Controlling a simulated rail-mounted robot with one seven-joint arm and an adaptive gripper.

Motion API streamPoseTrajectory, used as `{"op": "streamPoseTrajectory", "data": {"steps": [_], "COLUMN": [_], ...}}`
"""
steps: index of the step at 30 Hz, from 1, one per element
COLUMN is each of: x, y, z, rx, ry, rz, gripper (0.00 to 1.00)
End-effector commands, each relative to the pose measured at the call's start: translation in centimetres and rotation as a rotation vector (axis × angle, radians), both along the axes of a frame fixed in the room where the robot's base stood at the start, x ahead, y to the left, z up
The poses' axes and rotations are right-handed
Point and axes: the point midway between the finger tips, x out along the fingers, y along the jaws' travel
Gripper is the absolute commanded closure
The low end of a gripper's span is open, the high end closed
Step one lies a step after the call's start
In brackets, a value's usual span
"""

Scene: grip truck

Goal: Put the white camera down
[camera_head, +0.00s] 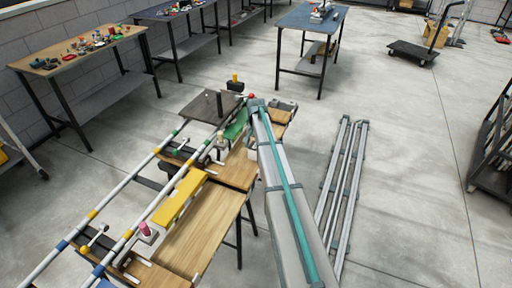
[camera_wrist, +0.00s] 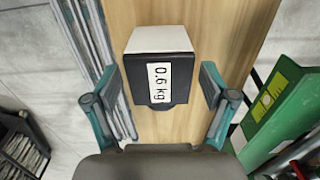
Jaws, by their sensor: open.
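The white camera (camera_wrist: 160,38) is a white block with a black front and a "0.6 kg" label. In the wrist view it sits at the upper middle, over a wooden board (camera_wrist: 222,28), and appears to rest on it. My gripper (camera_wrist: 160,82) is open, with one teal-and-grey finger on each side of the camera and a visible gap at both sides. In the head view my arm reaches to the far end of the wooden table (camera_head: 215,225), and I cannot make out the camera there.
A green part (camera_wrist: 283,112) lies right of the board in the wrist view. In the head view, a yellow block (camera_head: 180,196), long striped rails (camera_head: 165,213) and a dark square plate (camera_head: 208,106) stand left of my arm. Metal bars (camera_head: 343,185) lie on the floor to the right.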

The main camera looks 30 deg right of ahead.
Motion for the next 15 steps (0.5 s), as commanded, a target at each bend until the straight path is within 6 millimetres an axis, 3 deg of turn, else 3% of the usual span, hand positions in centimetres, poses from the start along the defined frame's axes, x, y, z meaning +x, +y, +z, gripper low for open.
{"op": "streamPoseTrajectory", "data": {"steps": [8,15], "x": [0.1,0.1], "y": [0.0,0.0], "z": [1.8,6.3], "rx": [-0.001,-0.001], "ry": [-0.002,-0.003], "rz": [0.0,0.0], "gripper": [0.17,0.17]}}
